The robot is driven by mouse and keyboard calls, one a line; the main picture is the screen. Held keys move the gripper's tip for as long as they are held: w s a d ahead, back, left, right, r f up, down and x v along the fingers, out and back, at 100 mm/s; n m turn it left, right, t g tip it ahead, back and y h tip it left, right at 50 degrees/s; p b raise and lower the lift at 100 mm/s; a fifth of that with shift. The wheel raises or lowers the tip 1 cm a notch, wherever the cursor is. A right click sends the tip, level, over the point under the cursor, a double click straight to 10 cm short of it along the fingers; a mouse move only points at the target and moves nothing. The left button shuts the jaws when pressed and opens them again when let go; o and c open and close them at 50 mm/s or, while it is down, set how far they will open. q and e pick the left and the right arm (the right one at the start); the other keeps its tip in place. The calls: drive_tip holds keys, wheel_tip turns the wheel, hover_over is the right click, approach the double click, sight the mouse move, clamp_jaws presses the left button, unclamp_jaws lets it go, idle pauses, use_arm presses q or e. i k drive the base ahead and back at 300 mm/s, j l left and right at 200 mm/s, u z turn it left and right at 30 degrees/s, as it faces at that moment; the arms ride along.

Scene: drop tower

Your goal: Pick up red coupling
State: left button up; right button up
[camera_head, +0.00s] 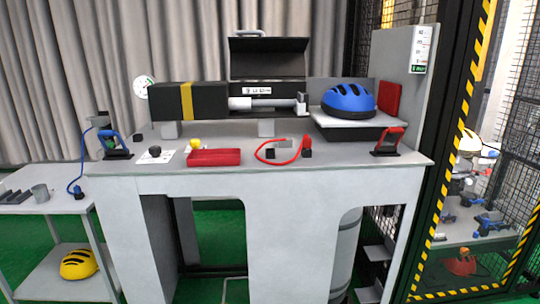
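A red hose (276,160) lies in a loop on the front middle of the grey workbench (300,185). A small red coupling (307,141) stands at the hose's right end, close to a small black block. A second small dark piece (270,154) sits at the left of the loop. A red handle on a dark base (390,139) stands near the bench's right front corner; I cannot tell whether it is linked to the hose. Neither of my grippers is in view.
A red box (214,157), a yellow ball (195,144) and a dark knob (155,151) are left of the hose. A blue handle (110,138) stands at the left edge. A blue helmet (348,98) rests on a raised plate. A black machine (190,100) lies behind.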

sight(306, 145)
drive_tip(key=i+l+u, duration=0.15)
drive_tip(key=l, duration=0.15)
drive_tip(key=i+l+u, duration=0.1)
drive_tip(key=l, duration=0.25)
drive_tip(key=i+l+u, duration=0.15)
drive_tip(key=l, duration=0.2)
drive_tip(key=i+l+u, duration=0.15)
drive_tip(key=l, duration=0.2)
